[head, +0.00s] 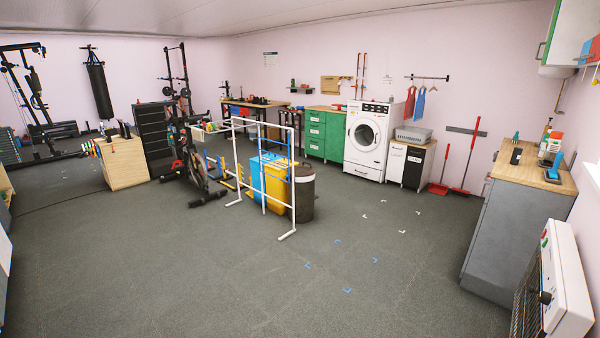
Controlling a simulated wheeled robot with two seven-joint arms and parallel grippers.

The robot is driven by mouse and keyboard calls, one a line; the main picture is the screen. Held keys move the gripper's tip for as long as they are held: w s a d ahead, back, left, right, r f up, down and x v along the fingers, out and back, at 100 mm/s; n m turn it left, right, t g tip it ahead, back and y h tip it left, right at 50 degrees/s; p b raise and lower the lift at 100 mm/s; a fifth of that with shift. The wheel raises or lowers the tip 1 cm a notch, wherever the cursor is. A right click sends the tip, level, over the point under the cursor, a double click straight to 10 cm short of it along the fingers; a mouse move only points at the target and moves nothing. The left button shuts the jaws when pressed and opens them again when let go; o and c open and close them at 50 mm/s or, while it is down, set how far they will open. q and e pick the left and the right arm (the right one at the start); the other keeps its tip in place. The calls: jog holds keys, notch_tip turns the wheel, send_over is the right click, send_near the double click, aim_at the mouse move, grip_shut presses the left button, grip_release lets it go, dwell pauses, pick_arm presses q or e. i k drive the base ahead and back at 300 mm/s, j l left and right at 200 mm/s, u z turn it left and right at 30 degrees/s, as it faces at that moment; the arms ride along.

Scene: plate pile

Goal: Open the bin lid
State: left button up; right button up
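Several bins stand together mid-room, partly behind a white tube frame (266,132). They include a blue bin (256,180), a yellow bin (277,188) and a dark brown round bin (304,200) with a pale label near its top. The dark bin's top looks covered; the tops of the blue and yellow bins are too small to judge. Neither of my grippers is in view, and all the bins are well away from me across the floor.
Grey floor (200,270) is clear in front of the bins. An exercise bike (198,165) stands left of them. A washing machine (368,138) and green drawers (323,134) line the back wall. A grey cabinet (500,235) and white heater (560,280) are at right.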

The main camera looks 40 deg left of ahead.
aim_at(300, 171)
jog(key=i+j+u, duration=0.4)
jog(key=i+j, duration=0.4)
jog(key=i+j+z, duration=0.15)
jog(key=i, duration=0.4)
jog(key=i+j+z, duration=0.15)
jog(key=i, duration=0.45)
jog(key=i+j+z, duration=0.15)
jog(key=i, duration=0.4)
jog(key=i+u, duration=0.2)
jog(key=i, duration=0.25)
jog(key=i+u, duration=0.15)
jog(key=i, duration=0.3)
jog(key=i+u, duration=0.2)
jog(key=i, duration=0.25)
jog(key=i+l+u, duration=0.2)
jog(key=i, duration=0.25)
jog(key=i+l+u, duration=0.15)
jog(key=i, duration=2.4)
jog(key=i+u, duration=0.8)
jog(key=i+l+u, duration=0.2)
jog(key=u, duration=0.2)
jog(key=i+l, duration=0.05)
jog(key=i, duration=0.05)
